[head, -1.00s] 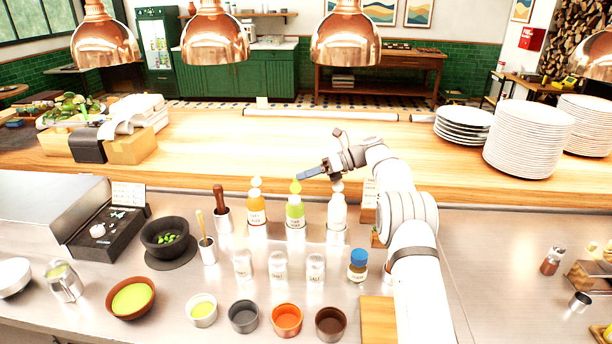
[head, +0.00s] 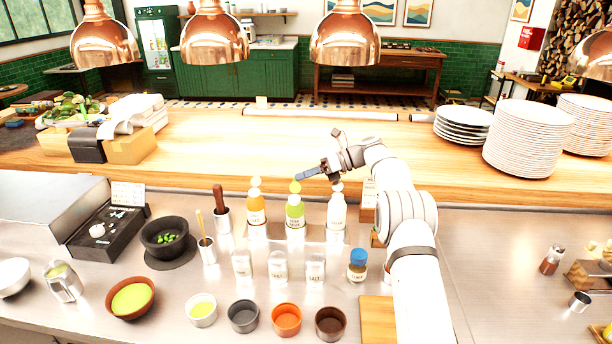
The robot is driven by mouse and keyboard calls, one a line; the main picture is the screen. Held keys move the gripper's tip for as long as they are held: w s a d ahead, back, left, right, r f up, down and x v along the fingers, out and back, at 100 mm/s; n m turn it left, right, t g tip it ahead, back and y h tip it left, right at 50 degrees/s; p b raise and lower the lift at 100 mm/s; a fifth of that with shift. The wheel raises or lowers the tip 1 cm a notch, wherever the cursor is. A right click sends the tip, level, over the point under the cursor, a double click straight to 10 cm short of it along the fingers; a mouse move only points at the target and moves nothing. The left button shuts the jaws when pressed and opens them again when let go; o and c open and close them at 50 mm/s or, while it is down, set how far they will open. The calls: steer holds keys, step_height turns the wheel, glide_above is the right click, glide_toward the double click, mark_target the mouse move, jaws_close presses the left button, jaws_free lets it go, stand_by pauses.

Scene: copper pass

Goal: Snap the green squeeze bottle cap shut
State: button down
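The green squeeze bottle (head: 295,214) stands upright in the middle of a row of three on the steel counter. Its yellow-green cap (head: 295,187) shows a pointed top; I cannot tell at this size how its lid sits. My gripper (head: 304,177) is level with the cap, its blue-grey fingers pointing left and reaching to or just over it. I cannot tell whether they touch it, or whether the fingers are open or shut. An orange bottle (head: 256,211) stands to the left and a white bottle (head: 336,212) to the right, below my wrist.
Shakers (head: 279,267) and a blue-capped jar (head: 357,265) stand in front of the bottles. Small bowls (head: 286,319) line the front edge. A mortar (head: 163,238) is at the left. The wooden ledge (head: 220,150) behind is mostly clear.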

steer(key=shift+s, duration=0.1)
steer(key=s+n+t+b, duration=0.1)
steer(key=n+b, duration=0.1)
steer(key=b, duration=0.1)
steer(key=s+n+t+b, duration=0.1)
steer(key=n+t+b, duration=0.1)
steer(key=b, duration=0.1)
steer(key=s+n+t+b, duration=0.1)
steer(key=s+n+b, duration=0.1)
steer(key=b, duration=0.2)
steer(key=shift+s+a+r+h, duration=0.1)
steer(key=shift+r+h, duration=0.05)
steer(key=shift+h, duration=0.15)
steer(key=s+f+n+t+y+b, duration=0.3)
steer(key=n+b, duration=0.9)
steer(key=b, duration=2.2)
step_height(320, 180, down, 2)
steer(key=s+t, duration=0.1)
steer(key=t, duration=0.2)
steer(key=shift+s+f+n, duration=0.15)
steer(key=shift+s+n, duration=0.15)
steer(key=shift+n, duration=0.1)
steer(key=shift+a, duration=0.1)
steer(key=c, duration=2.1)
jaws_free()
steer(key=shift+y, duration=0.3)
steer(key=shift+c, duration=0.2)
